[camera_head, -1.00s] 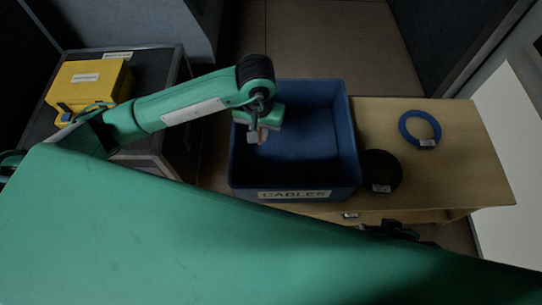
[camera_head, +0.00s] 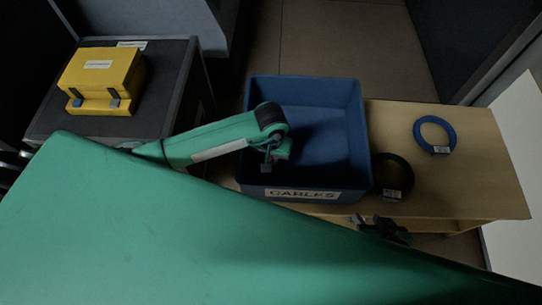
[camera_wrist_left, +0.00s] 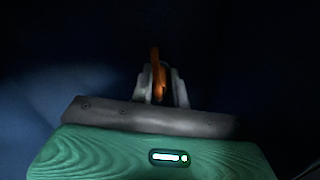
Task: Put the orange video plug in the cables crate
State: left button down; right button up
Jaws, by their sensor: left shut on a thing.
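The blue crate labelled CABLES (camera_head: 345,100) stands on the wooden table, with its open top facing up. My left gripper (camera_head: 266,165) reaches into the left part of the crate, its fingers pointing down. In the left wrist view, the gripper (camera_wrist_left: 160,88) is shut on the orange video plug (camera_wrist_left: 156,70), which stands between the fingertips against the dark blue crate inside. The plug cannot be made out in the head view. My right gripper (camera_head: 382,228) is dark and partly hidden at the table's front edge; its jaws are unclear.
A black cable coil (camera_head: 409,176) and a blue cable coil (camera_head: 450,131) lie on the wooden table (camera_head: 485,185) right of the crate. A yellow case (camera_head: 98,80) sits on a dark box (camera_head: 170,70) at the left. The crate's visible floor looks clear.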

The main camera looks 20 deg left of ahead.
pick_arm(q)
jog(key=shift+f, duration=0.1)
jog(key=c, duration=1.4)
grip_release()
jog(key=shift+o, duration=0.2)
pick_arm(e)
jog(key=shift+w+a, duration=0.1)
jog(key=shift+a, duration=0.15)
